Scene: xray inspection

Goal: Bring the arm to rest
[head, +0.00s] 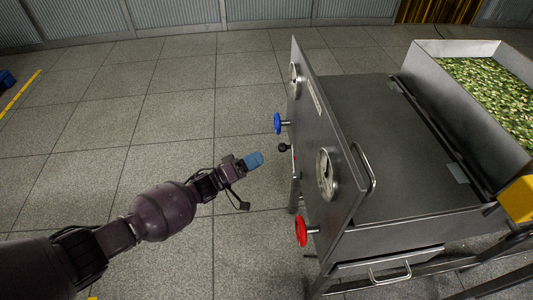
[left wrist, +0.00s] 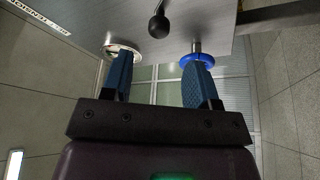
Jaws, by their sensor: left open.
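My left arm comes in from the lower left in the head view, with its gripper (head: 254,160) over the floor, to the left of the grey machine (head: 312,130). In the left wrist view the two blue fingers of the left gripper (left wrist: 160,82) stand well apart with nothing between them. A black ball-ended lever (left wrist: 158,26) on the machine's panel shows beyond the fingertips; it also shows in the head view (head: 283,147). The gripper appears apart from the panel. My right gripper is in neither view.
The panel carries a blue knob (head: 278,123), a red knob (head: 301,231), round gauges (head: 327,175) and a metal handle (head: 365,168). A tray of green pieces (head: 490,90) stands at the right. The tiled floor (head: 150,120) on the left is clear.

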